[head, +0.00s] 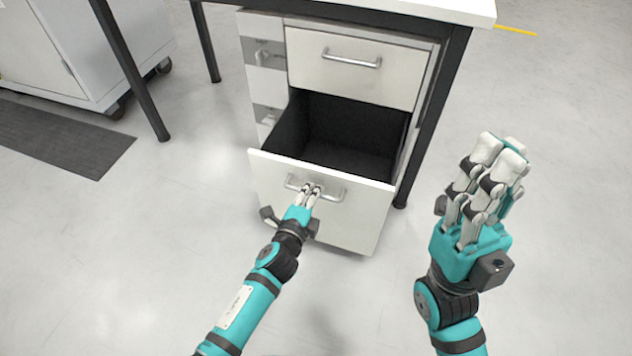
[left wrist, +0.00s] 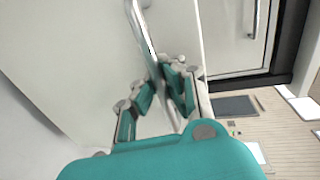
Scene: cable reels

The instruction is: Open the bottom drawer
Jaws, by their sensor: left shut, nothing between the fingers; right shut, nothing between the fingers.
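The bottom drawer (head: 345,215) of the white cabinet is pulled well out, and its dark empty inside shows. Its silver bar handle (head: 330,193) runs across the front and also shows in the left wrist view (left wrist: 146,38). My left gripper (head: 310,189) is shut, with its fingertips at the handle's left-middle part. In the left wrist view the fingers (left wrist: 165,75) are right at the bar; whether they hook behind it I cannot tell. My right gripper (head: 507,150) is shut and empty, raised to the right of the drawer, apart from it.
The top drawer (head: 352,68) is closed. A table (head: 440,8) on black legs stands over the cabinet, with a leg close to its right side. A grey wheeled unit (head: 80,45) and a dark mat (head: 60,137) are at the left. The floor in front is clear.

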